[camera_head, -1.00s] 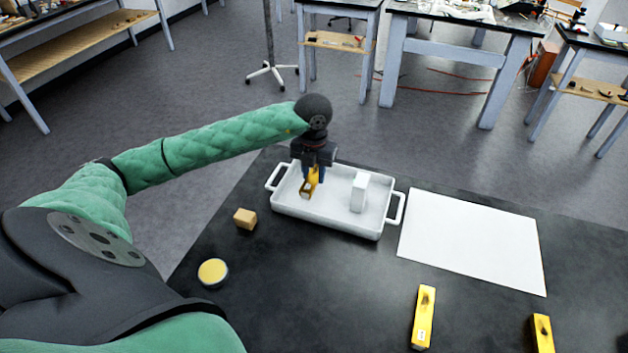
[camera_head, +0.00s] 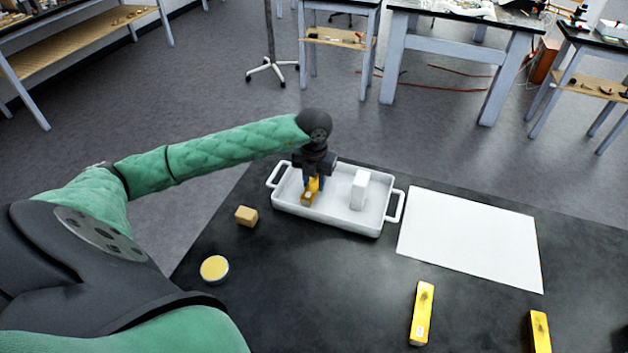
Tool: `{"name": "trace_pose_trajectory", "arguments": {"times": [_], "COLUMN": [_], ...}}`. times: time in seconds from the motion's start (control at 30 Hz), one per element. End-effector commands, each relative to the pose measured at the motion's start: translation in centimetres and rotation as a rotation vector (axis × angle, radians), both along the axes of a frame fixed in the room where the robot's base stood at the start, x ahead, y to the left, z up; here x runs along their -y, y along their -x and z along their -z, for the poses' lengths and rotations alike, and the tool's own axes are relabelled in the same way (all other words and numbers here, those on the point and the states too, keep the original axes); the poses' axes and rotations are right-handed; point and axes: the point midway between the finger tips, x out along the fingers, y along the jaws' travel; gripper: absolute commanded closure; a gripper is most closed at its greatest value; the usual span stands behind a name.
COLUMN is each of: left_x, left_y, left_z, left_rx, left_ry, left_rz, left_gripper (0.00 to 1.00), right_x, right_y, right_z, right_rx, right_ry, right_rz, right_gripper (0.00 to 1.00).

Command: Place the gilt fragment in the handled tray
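The white handled tray (camera_head: 335,217) sits at the far left part of the black table, with one handle at each short end. My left gripper (camera_head: 314,183) points down into the left part of the tray. A yellow gilt fragment (camera_head: 308,194) is between its fingers, low in the tray. The fingers appear closed on its upper part; whether it touches the tray floor is hard to tell. A white block (camera_head: 359,190) stands in the right part of the tray. My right gripper is not in view.
A wooden cube (camera_head: 246,216) and a round yellow-topped tin (camera_head: 214,269) lie left of the tray. A white sheet (camera_head: 470,240) lies to its right. Two more yellow bars, one near the front middle (camera_head: 422,313) and one at front right (camera_head: 540,333), lie on the table.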

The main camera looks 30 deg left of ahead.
Motion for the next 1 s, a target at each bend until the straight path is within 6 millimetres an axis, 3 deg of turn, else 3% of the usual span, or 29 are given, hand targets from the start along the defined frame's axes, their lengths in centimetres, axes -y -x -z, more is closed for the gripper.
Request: {"name": "trace_pose_trajectory", "arguments": {"times": [0.03, 0.1, 0.57, 0.77, 1.0], "left_x": [0.0, 0.0, 0.0, 0.0, 0.0], "left_y": [0.0, 0.0, 0.0, -0.1, -0.1], "left_z": [0.0, 0.0, -0.2, -1.0, -3.2], "left_rx": [0.0, 0.0, 0.0, 0.001, 0.003], "left_ry": [0.0, 0.0, 0.0, 0.001, 0.0], "left_rz": [0.0, 0.0, 0.0, 0.0, 0.0], "left_gripper": [0.62, 0.48, 0.48, 0.48, 0.48], "right_x": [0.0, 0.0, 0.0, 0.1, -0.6], "right_y": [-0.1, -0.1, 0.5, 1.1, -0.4], "right_z": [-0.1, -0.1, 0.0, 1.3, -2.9], "right_rx": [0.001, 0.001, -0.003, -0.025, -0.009], "right_ry": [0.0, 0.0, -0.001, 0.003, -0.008], "right_rz": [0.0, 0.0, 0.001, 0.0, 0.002], "right_gripper": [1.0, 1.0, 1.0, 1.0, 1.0]}}
